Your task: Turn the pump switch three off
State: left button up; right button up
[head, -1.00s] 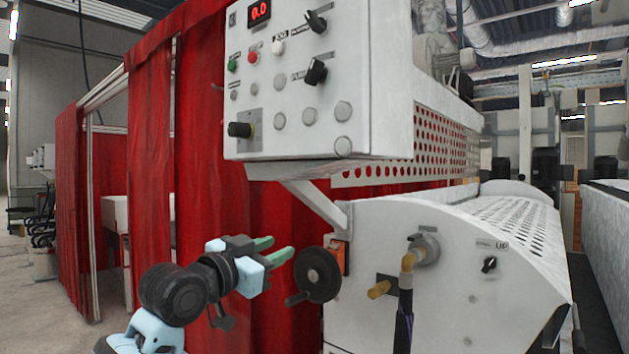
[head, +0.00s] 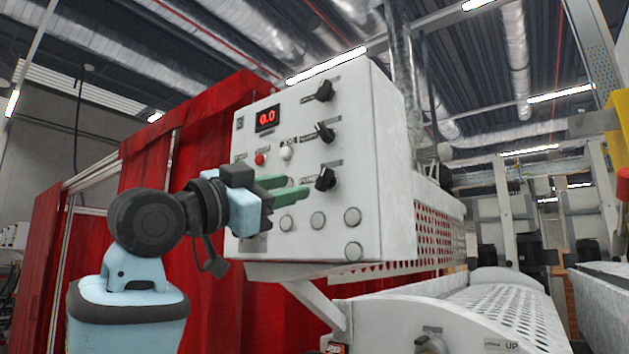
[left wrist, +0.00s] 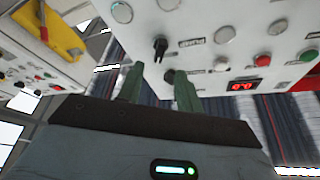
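The white control panel (head: 300,225) carries a column of three black rotary switches: top switch (head: 320,91), middle switch (head: 325,132) and bottom switch (head: 326,178). The bottom switch (left wrist: 160,47) shows beyond the gap, apparently ungripped. Contact cannot be told. My right gripper is not in view.
The panel also has a red display (head: 267,118), a red button (head: 259,159), a white button (head: 287,152) and several grey round buttons. Below is the perforated machine cover (head: 490,305). Red curtains (head: 200,300) hang behind my left arm.

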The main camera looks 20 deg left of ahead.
aim_at(320, 179)
pick_arm(q)
jog(key=shift+x, duration=3.4)
jog(key=shift+c, duration=0.2)
grip_shut()
